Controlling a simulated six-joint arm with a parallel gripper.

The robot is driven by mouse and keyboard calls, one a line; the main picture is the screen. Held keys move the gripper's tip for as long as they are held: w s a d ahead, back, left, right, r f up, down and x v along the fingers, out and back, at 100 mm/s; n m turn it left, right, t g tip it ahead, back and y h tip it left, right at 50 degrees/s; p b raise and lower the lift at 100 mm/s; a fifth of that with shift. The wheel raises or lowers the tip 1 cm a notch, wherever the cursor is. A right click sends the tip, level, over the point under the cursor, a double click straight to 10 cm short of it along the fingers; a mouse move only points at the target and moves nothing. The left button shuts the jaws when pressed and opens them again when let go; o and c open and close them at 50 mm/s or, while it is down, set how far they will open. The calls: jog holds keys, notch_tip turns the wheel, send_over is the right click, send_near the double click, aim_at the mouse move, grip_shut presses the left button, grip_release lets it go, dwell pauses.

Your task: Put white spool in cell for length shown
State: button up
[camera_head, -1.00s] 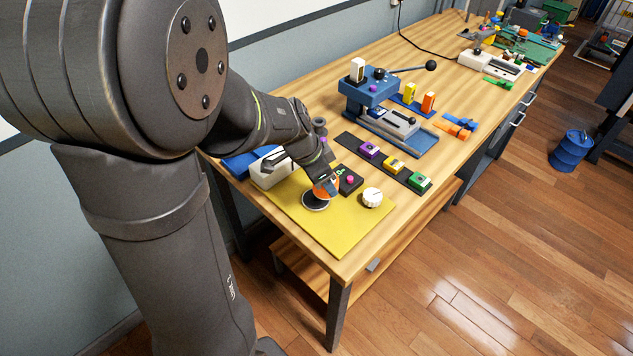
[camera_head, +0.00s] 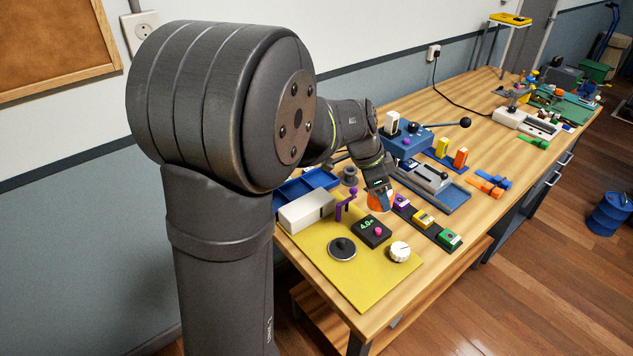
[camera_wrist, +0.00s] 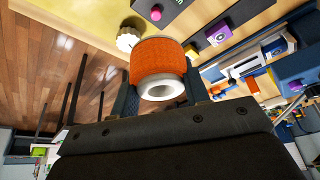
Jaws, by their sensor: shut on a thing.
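My gripper (camera_head: 379,188) is shut on a spool (camera_head: 380,203) wound with orange. In the wrist view the spool (camera_wrist: 158,60) shows a white hub with a round hole, with my fingers on either side. The spool is beyond the small black box with a green readout (camera_head: 373,231), which seems to read 4.0, and close to the purple block (camera_head: 400,201). I cannot tell whether it touches the table. Purple, yellow (camera_head: 423,218) and green (camera_head: 449,238) blocks sit along a dark strip. A black disc (camera_head: 342,249) stands empty on the yellow mat (camera_head: 362,288).
A white ridged knob (camera_head: 400,251) stands on the mat. A white box (camera_head: 306,212), a purple upright part (camera_head: 346,203) and a blue tray (camera_head: 300,186) are at the left. A blue lever press (camera_head: 408,146) stands behind the strip. Orange and blue pieces (camera_head: 488,186) lie farther right.

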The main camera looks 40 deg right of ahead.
jog(key=w+d+f+m, duration=0.1)
jog(key=w+d, duration=0.1)
jog(key=w, duration=0.3)
jog(key=w+d+f+m+g, duration=0.1)
jog(key=w+d, duration=0.1)
jog(key=w, duration=0.3)
jog(key=w+d+f+m, duration=0.1)
jog(key=w+d, duration=0.2)
jog(key=w, duration=0.3)
send_over(324, 183)
jog(key=w, duration=0.1)
jog(key=shift+y, duration=0.3)
jog(key=f, duration=0.4)
jog(key=a+f, duration=0.1)
jog(key=f, duration=0.1)
jog(key=shift+w+f, duration=0.1)
jog(key=shift+f, duration=0.2)
jog(key=shift+m, duration=0.3)
jog(key=shift+f, duration=2)
jog(key=shift+f, duration=0.2)
jog(key=o, duration=0.8)
jog(key=shift+c, duration=0.2)
jog(key=shift+r, duration=0.1)
